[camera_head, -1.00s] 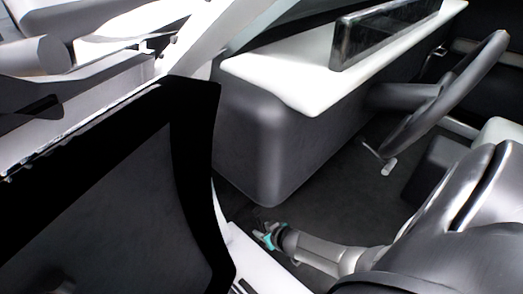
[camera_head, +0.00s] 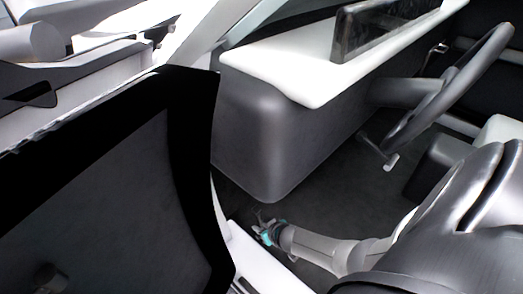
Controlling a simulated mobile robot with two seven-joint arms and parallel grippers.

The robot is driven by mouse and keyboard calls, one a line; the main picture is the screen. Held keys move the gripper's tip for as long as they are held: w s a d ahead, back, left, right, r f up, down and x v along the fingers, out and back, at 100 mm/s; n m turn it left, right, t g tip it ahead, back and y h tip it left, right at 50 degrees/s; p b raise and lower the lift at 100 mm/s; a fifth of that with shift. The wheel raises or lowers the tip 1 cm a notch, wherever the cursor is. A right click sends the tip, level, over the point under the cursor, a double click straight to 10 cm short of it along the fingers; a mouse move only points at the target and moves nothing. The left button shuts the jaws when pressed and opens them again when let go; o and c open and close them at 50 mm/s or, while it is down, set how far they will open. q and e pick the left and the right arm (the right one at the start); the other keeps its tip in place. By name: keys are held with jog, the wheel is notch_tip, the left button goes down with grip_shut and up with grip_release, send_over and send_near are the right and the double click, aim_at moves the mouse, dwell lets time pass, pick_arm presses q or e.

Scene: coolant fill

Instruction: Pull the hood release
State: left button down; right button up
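My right gripper (camera_head: 260,227), grey with teal parts, is low in the driver's footwell, just below the lower left corner of the dashboard (camera_head: 262,140) and beside the white door sill (camera_head: 258,262). Its fingers are small and dark against the floor, so I cannot tell whether they are open or shut or touch anything. I cannot make out a hood release for certain. A small pale-ended lever or pedal (camera_head: 391,162) shows below the steering column, well to the right of the gripper. My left gripper is not in view.
The open black door (camera_head: 110,190) fills the left side. The steering wheel (camera_head: 450,85) and a dark screen (camera_head: 385,28) are at the upper right. My arm covers the lower right. Dark footwell floor (camera_head: 335,200) is bare between the gripper and the lever.

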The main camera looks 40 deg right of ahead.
grip_shut()
dwell(1.1)
